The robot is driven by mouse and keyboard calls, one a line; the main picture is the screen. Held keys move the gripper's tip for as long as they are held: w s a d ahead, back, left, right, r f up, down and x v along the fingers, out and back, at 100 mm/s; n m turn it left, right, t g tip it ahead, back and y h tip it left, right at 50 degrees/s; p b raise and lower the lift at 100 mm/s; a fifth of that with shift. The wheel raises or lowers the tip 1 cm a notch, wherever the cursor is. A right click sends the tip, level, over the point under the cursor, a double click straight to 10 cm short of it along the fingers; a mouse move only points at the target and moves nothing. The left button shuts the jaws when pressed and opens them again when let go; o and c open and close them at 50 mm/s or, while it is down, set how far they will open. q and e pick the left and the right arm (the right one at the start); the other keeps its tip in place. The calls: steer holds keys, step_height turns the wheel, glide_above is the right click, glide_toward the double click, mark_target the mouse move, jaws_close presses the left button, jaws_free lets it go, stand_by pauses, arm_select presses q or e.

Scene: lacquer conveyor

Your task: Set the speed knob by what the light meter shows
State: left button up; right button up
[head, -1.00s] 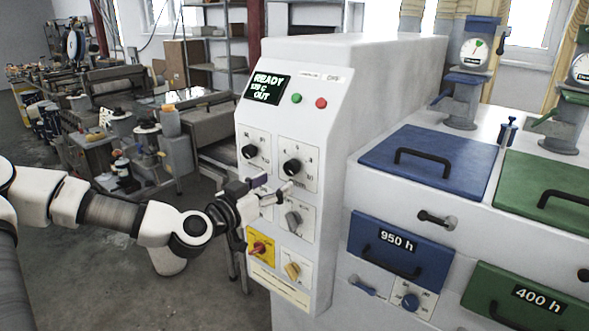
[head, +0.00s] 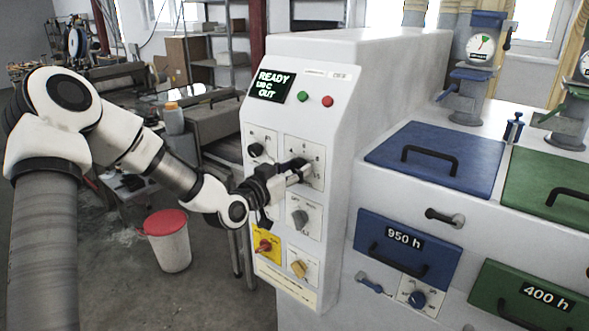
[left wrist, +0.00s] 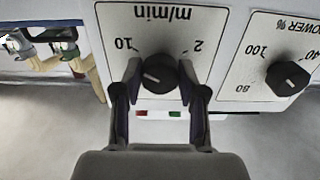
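The speed knob (left wrist: 158,73), black with a pale pointer line, sits on a white plate marked "m/min" with 10 and 2. It appears upside down in the left wrist view. My left gripper (left wrist: 160,76) has one finger on each side of the knob, close to it, with narrow gaps showing. In the head view my left gripper (head: 302,170) is at the panel's upper right knob plate and mostly covers the knob. A round dial meter (head: 481,47) with a green sector and a thin needle tops the blue stand; its reading is too small to tell. My right gripper is out of view.
The white panel (head: 335,200) has other knobs, including the "POWER %" knob (left wrist: 287,78) beside the speed knob. A display (head: 271,86) reads "READY" and "OUT". Blue (head: 432,160) and green (head: 552,190) lids are right. A red-lidded bin (head: 168,240) stands on the floor.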

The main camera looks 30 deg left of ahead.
arm_select(q)
steer(key=c, duration=0.3)
steer(key=shift+f, duration=0.1)
steer(key=shift+f+n+b, duration=0.1)
steer(key=shift+n+b, duration=0.6)
steer(key=shift+b, duration=0.05)
steer(key=n+b, duration=0.2)
steer(key=n, duration=0.1)
steer(key=shift+b, duration=0.3)
steer(key=n+b, duration=0.2)
steer(key=n, duration=0.1)
steer(key=shift+n, duration=0.4)
steer(key=shift+d+n+b, duration=0.1)
steer(key=shift+n+b, duration=0.9)
steer(key=shift+n, duration=0.8)
